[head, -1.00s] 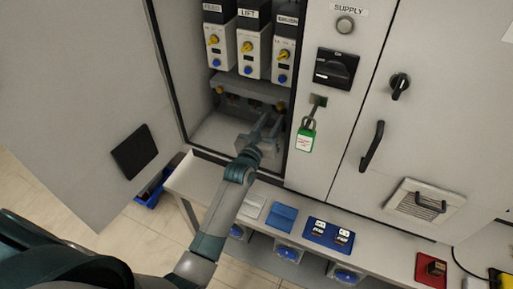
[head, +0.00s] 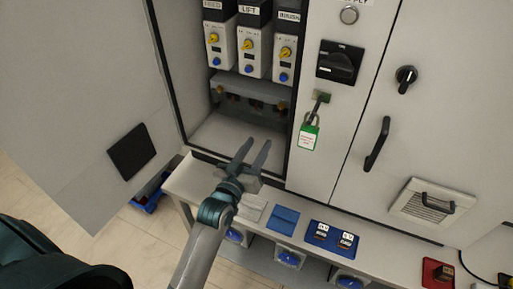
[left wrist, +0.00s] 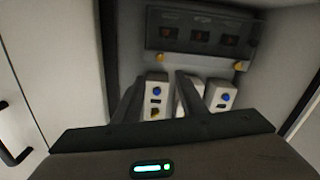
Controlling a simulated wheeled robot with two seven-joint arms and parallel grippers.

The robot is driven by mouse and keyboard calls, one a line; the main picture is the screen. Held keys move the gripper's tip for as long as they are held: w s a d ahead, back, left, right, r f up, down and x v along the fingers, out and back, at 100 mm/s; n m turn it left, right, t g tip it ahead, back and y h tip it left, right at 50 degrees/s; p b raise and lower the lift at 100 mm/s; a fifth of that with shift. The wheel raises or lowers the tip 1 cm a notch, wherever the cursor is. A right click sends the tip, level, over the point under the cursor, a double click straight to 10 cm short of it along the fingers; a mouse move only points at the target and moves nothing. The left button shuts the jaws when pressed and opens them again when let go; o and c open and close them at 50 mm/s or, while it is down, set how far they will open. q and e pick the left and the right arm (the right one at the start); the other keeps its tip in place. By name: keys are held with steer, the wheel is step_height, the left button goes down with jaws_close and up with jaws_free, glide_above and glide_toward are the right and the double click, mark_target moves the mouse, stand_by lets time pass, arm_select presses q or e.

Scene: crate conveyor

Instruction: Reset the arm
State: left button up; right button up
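My left gripper (head: 254,152) is in front of the lower edge of the open cabinet bay, above the grey bench (head: 180,182). Its two fingers are apart with nothing between them, and they point toward the cabinet. In the left wrist view the fingers (left wrist: 160,85) also stand apart, with the device modules beyond them. My right gripper is not in view.
Three modules (head: 252,50) with yellow and blue knobs sit in the bay. A green padlock tag (head: 309,134) hangs right of it. The open door (head: 75,80) is at left. A blue pouch (head: 283,220) and blue tray (head: 330,240) lie on the bench.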

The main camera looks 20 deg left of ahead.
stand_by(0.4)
arm_select(q)
steer(key=s+f+m+g, duration=0.1)
steer(key=s+f+g, duration=0.45)
steer(key=s, duration=0.55)
steer(key=s+f+m+g, duration=0.2)
steer(key=s+f+g, duration=0.3)
steer(key=s, duration=0.7)
steer(key=s+f+m+g, duration=0.1)
steer(key=s+f+g, duration=0.3)
steer(key=s+f, duration=0.5)
steer(key=s+f+g+b, duration=0.1)
steer(key=s+f+b, duration=0.15)
steer(key=f, duration=2.55)
steer(key=s+a+f+g+b, duration=0.1)
steer(key=s+a+f, duration=0.2)
steer(key=s+f, duration=1.6)
steer(key=shift+m+y, duration=0.3)
steer(key=shift+m, duration=0.1)
